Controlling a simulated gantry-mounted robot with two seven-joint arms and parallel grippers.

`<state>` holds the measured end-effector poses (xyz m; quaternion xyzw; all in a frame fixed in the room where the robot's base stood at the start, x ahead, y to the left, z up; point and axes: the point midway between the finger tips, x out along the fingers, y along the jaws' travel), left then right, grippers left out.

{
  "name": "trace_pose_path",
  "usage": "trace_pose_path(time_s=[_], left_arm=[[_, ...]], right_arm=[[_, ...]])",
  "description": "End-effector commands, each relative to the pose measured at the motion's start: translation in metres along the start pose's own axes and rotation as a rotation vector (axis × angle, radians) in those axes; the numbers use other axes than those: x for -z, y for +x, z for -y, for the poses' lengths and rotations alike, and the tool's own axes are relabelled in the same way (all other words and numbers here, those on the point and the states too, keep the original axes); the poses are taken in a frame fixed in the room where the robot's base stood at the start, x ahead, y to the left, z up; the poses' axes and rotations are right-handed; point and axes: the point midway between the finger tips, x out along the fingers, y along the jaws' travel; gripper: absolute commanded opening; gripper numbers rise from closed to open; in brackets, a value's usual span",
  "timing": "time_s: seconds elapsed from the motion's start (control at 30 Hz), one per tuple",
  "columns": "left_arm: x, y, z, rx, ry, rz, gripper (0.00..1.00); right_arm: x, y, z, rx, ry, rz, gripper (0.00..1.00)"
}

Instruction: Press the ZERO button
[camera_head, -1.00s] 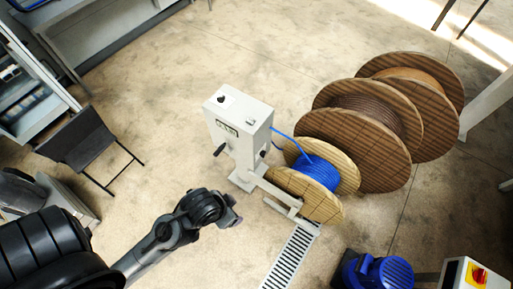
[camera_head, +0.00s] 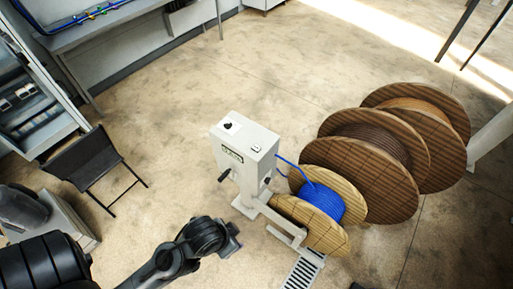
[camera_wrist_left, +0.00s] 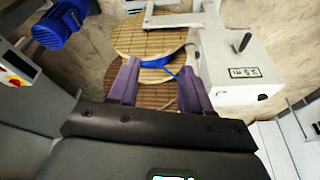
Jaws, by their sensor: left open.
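A pale grey machine box (camera_head: 246,135) stands on the floor in mid-view. It has a black round part (camera_head: 229,126) and a small light fitting (camera_head: 257,148) on top, and a dark-framed display (camera_head: 232,153) on its front. I cannot read which control is ZERO. My left gripper (camera_head: 236,244) is below the box in the head view, apart from it. In the left wrist view, its two purple fingers (camera_wrist_left: 158,82) are spread and empty, with the box (camera_wrist_left: 240,50) and its display (camera_wrist_left: 244,72) to their right. My right gripper is not in view.
A wooden reel with blue cable (camera_head: 322,203) sits beside the box, with larger reels (camera_head: 370,170) behind. A crank handle (camera_head: 224,175) projects from the box. A black folding stool (camera_head: 84,160) stands left. A blue motor (camera_wrist_left: 60,24) shows in the left wrist view. Floor above the box is open.

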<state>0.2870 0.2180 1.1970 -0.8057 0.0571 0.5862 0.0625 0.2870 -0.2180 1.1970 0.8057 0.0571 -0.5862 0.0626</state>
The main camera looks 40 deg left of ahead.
Motion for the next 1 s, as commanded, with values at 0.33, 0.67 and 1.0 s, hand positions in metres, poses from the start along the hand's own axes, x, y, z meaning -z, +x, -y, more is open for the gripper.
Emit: trace_pose_path(time_s=[0.33, 0.67, 1.0], left_arm=[[0.0, 0.0001, 0.0, 0.0, 0.0, 0.0, 0.0], [0.0, 0.0001, 0.0, 0.0, 0.0, 0.0, 0.0], [0.0, 0.0001, 0.0, 0.0, 0.0, 0.0, 0.0]], right_arm=[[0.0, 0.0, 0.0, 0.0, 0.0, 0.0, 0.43], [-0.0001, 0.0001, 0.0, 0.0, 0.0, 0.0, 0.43], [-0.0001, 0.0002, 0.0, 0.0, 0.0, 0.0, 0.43]])
